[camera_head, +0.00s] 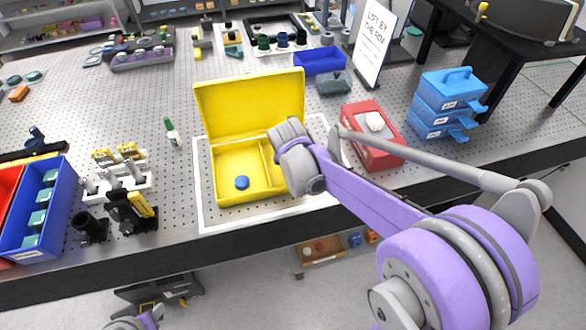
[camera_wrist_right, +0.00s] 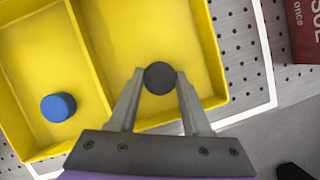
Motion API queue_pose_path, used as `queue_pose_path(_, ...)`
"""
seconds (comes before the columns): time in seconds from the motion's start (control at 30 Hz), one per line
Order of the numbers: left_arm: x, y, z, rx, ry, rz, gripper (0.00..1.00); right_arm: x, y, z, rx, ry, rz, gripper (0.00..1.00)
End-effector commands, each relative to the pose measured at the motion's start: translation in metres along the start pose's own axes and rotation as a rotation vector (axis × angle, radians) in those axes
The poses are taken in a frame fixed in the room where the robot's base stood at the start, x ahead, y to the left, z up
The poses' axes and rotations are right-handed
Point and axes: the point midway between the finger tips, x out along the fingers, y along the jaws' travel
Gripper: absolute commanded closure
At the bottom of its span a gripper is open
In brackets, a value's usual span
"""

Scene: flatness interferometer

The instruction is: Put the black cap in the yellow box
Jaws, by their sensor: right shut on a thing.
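The yellow box (camera_head: 216,172) stands open on the bench, with its lid raised at the back and a divider inside. It also shows in the wrist view (camera_wrist_right: 85,62). A blue cap (camera_head: 242,183) lies in its left compartment and shows in the wrist view (camera_wrist_right: 58,107). My right gripper (camera_wrist_right: 160,82) is shut on the black cap (camera_wrist_right: 159,76), which appears over the right compartment in the wrist view; its height above the floor is unclear. In the head view my right wrist hides the fingers and cap. My left gripper's fingers are not visible.
A red box (camera_head: 372,138) stands right of the yellow box, and stacked blue boxes (camera_head: 447,105) are farther right. A green-capped bottle (camera_head: 172,132) stands to the left. Black and yellow fixtures (camera_head: 130,207) and a blue bin (camera_head: 62,200) are at front left.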

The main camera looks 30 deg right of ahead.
Motion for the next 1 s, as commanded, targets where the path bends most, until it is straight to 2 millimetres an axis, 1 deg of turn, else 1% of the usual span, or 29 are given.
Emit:
queue_pose_path(0.07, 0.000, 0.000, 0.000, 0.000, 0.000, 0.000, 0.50, 0.004, 0.000, -0.002, 0.000, 0.000, 0.000, 1.00)
queue_pose_path(0.3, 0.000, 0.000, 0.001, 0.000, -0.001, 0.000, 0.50, 0.004, 0.000, -0.002, 0.000, 0.000, 0.000, 1.00)
queue_pose_path(0.4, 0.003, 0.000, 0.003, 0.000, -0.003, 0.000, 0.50, 0.007, 0.000, -0.003, 0.000, 0.001, 0.000, 1.00)
queue_pose_path(0.43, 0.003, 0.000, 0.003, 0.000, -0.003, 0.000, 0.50, 0.006, 0.000, -0.003, 0.000, 0.000, 0.000, 0.48)
queue_pose_path(0.57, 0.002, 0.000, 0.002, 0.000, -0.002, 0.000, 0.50, 0.006, 0.000, -0.003, 0.000, 0.000, 0.000, 0.25)
queue_pose_path(0.6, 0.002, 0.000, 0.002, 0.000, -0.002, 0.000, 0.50, 0.006, 0.000, -0.003, 0.000, 0.000, 0.000, 0.21)
queue_pose_path(0.87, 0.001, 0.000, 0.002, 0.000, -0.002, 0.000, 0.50, 0.005, 0.000, -0.002, 0.000, 0.000, 0.000, 0.21)
queue_pose_path(1.0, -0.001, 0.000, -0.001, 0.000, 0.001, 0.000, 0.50, -0.005, 0.000, -0.001, 0.000, -0.001, 0.001, 0.21)
